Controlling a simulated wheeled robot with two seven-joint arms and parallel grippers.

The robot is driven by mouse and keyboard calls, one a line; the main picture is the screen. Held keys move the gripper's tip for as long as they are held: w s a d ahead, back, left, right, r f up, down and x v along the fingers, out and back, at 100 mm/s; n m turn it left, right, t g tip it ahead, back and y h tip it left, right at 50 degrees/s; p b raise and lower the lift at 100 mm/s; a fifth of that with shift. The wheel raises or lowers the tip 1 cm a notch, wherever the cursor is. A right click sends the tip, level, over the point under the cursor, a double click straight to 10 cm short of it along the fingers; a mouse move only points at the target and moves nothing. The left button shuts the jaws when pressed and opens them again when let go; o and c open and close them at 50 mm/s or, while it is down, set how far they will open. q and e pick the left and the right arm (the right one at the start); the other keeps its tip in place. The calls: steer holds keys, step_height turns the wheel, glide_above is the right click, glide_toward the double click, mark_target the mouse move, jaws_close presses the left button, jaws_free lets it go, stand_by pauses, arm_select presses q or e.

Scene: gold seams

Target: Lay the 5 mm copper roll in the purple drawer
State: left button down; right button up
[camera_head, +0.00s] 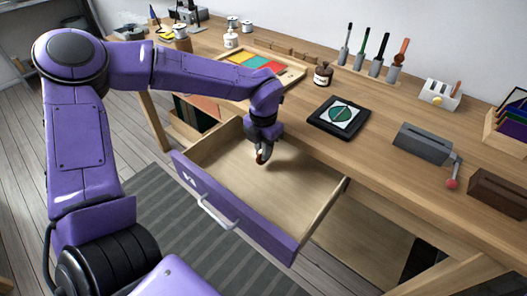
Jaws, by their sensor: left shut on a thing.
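The purple drawer (232,212) is pulled out from under the wooden workbench, and its pale wooden inside shows bare floor. My left gripper (260,156) points down over the back part of the drawer's opening. It is shut on a small copper-coloured roll (260,159), mostly hidden by the fingers. The roll's 5 mm size cannot be read. I cannot tell exactly how high it is above the drawer floor. My right gripper is not in view.
The workbench (370,160) runs behind the drawer. A black tray with a round green piece (340,117), a brown bottle (323,74), a grey block with a red-knobbed lever (425,145) and a tool rack (375,66) stand on it. The drawer's front and side walls rise around the opening.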

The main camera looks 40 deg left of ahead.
arm_select(q)
steer(key=shift+w+f, duration=0.1)
steer(key=shift+f, duration=0.5)
steer(key=shift+f, duration=0.15)
steer(key=c, duration=1.2)
jaws_free()
steer(key=shift+o, duration=0.2)
step_height(320, 180, up, 12)
steer(key=p, duration=0.1)
steer(key=shift+r, duration=0.25)
